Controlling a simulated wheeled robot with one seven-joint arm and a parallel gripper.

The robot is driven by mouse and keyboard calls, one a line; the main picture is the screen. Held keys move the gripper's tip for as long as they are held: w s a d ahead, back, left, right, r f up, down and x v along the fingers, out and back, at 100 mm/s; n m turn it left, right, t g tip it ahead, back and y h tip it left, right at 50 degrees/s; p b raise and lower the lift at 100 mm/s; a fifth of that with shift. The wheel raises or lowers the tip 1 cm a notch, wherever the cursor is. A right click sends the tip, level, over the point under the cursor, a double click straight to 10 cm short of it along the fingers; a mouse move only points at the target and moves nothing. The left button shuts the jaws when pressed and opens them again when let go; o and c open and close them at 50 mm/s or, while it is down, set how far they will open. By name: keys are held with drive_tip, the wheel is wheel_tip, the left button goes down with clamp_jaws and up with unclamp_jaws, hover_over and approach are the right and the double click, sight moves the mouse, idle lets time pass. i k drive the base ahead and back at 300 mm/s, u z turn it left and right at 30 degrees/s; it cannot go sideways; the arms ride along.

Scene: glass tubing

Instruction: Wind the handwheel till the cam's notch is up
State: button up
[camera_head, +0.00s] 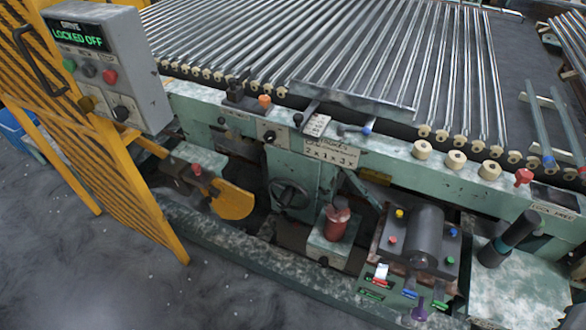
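A dark round handwheel (290,194) is set in the green machine front, below the roller bed and left of centre. Its rim and hub show, but fine detail is too small to tell. A yellow rounded plate (232,200) sits low to its left, beside a dark block with a red knob (197,169). I cannot tell whether this plate is the cam, and I make out no notch for certain. My gripper is not in view, and nothing is seen touching the handwheel.
A grey control box (110,65) reading "LOCKED OFF" and a yellow slatted gate (100,130) stand at left. A red cylinder (334,222) and a dark grey cylinder block (420,240) stand low at right. Grey floor (110,260) is open at lower left.

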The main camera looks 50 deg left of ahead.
sight(283, 201)
drive_tip(key=u, duration=1.95)
drive_tip(key=k, duration=0.35)
drive_tip(key=u, duration=0.35)
drive_tip(key=i, duration=0.95)
drive_tip(key=z, duration=0.8)
